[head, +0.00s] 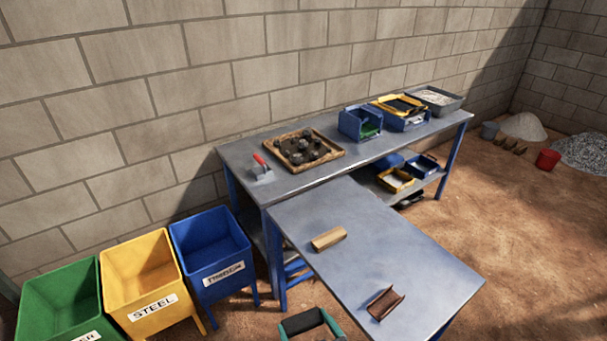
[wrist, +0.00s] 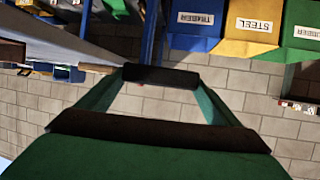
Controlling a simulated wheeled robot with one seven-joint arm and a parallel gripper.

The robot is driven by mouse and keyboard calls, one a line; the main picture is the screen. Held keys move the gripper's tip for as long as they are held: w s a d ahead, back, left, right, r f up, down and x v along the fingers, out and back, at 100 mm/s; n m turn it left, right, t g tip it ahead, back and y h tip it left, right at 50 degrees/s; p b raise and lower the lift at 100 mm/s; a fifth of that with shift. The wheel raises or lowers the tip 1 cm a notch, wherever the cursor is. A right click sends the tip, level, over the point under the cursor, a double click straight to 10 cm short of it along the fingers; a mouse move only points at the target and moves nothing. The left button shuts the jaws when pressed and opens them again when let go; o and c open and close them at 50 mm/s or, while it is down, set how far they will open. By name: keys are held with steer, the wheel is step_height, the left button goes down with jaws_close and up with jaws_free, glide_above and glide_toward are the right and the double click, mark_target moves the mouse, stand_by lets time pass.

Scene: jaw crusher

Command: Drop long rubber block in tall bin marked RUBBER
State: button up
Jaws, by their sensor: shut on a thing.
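My gripper (head: 308,322) is at the bottom edge of the head view, in front of the small table. Its two green fingers also show in the wrist view. They are shut on a dark long rubber block (wrist: 160,76), which spans between the fingertips. The tall green bin (head: 60,297) stands at the far left of the head view. Its label is cut off there and ends in "ER". In the wrist view the green bin (wrist: 300,22) is at the top right, its label partly cut off, apparently RUBBER. My gripper is well to the right of it in the head view.
Beside the green bin stand a yellow STEEL bin (head: 145,275) and a blue bin (head: 212,250). The small table (head: 400,250) holds a tan block (head: 328,238) and a brown channel piece (head: 385,303). A long workbench (head: 340,170) with trays stands along the wall.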

step_height(320, 180, down, 20)
steer(key=w+m+t+h, duration=0.1)
steer(key=m+h, duration=0.3)
steer(key=h, duration=0.1)
steer(key=shift+w+a+m, duration=0.2)
steer(key=shift+w+m, duration=0.1)
steer(key=shift+w, duration=0.1)
steer(key=shift+r, duration=0.1)
